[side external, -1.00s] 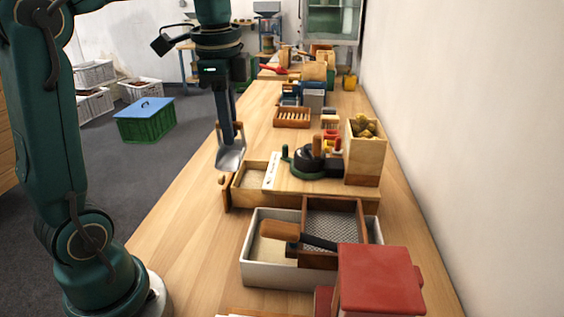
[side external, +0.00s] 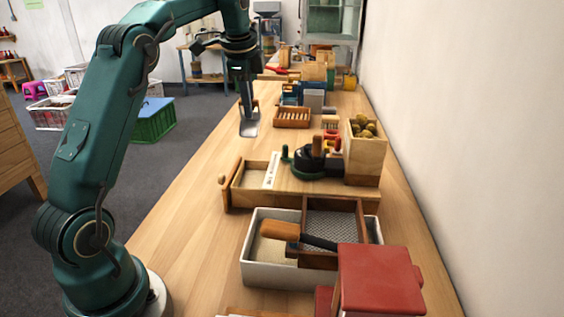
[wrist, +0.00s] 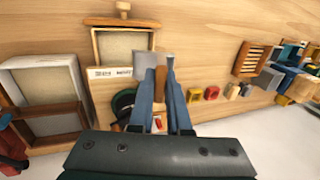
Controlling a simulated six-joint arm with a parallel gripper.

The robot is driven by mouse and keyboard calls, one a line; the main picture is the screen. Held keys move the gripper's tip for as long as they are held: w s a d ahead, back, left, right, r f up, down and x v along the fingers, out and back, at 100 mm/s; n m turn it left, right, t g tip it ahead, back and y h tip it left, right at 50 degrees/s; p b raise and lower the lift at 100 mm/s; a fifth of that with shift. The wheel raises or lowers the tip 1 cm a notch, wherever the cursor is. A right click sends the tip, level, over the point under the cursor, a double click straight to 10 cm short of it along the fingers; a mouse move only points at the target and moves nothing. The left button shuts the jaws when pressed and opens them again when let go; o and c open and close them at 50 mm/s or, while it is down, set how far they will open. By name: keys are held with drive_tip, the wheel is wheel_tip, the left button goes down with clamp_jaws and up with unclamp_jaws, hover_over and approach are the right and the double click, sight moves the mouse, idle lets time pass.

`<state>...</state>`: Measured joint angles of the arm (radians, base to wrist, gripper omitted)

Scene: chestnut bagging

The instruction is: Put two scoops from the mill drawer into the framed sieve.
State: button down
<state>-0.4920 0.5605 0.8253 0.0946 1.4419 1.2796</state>
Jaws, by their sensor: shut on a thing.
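My gripper (side external: 247,98) is shut on the wooden handle of a metal scoop (side external: 249,129), holding it over the table beyond the mill drawer (side external: 231,196). In the wrist view my gripper (wrist: 160,88) grips the handle, and part of the grey scoop (wrist: 143,62) shows beside it; I cannot tell whether it holds anything. The drawer is pulled out and holds pale meal; it also shows in the wrist view (wrist: 95,47). The framed sieve (side external: 333,222), wood with grey mesh, sits on a white tub (side external: 265,276) with pale meal inside.
A brush (side external: 281,231) with an orange-brown handle lies across the tub and sieve. A wooden hopper (side external: 364,163) of chestnuts stands by the dark mill (side external: 316,160). A red-lidded box (side external: 379,280) is in front. A slotted wooden rack (side external: 292,117) stands behind. The table's left strip is clear.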

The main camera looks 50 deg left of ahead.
sight(250, 134)
drive_tip(key=shift+f, duration=2.15)
drive_tip(key=shift+s+d+f+t+y, duration=0.15)
drive_tip(key=shift+d+f+t+y, duration=0.05)
drive_tip(key=shift+f, duration=0.35)
drive_tip(key=shift+s+d+f+t+y, duration=0.15)
drive_tip(key=shift+f+t+y, duration=0.05)
drive_tip(key=shift+f, duration=0.3)
drive_tip(key=f, duration=0.6)
drive_tip(key=shift+s+d+f, duration=0.15)
drive_tip(key=shift+s+f, duration=0.05)
drive_tip(key=shift+s, duration=0.05)
drive_tip(key=shift+w+f, duration=0.1)
drive_tip(key=shift+f, duration=0.1)
drive_tip(key=shift+w+f+g+h, duration=0.1)
drive_tip(key=shift+f+g+h, duration=0.4)
drive_tip(key=shift+g+h, duration=0.4)
drive_tip(key=shift+f+g+h, duration=0.2)
drive_tip(key=shift+g+h, duration=0.3)
drive_tip(key=shift+r, duration=4.2)
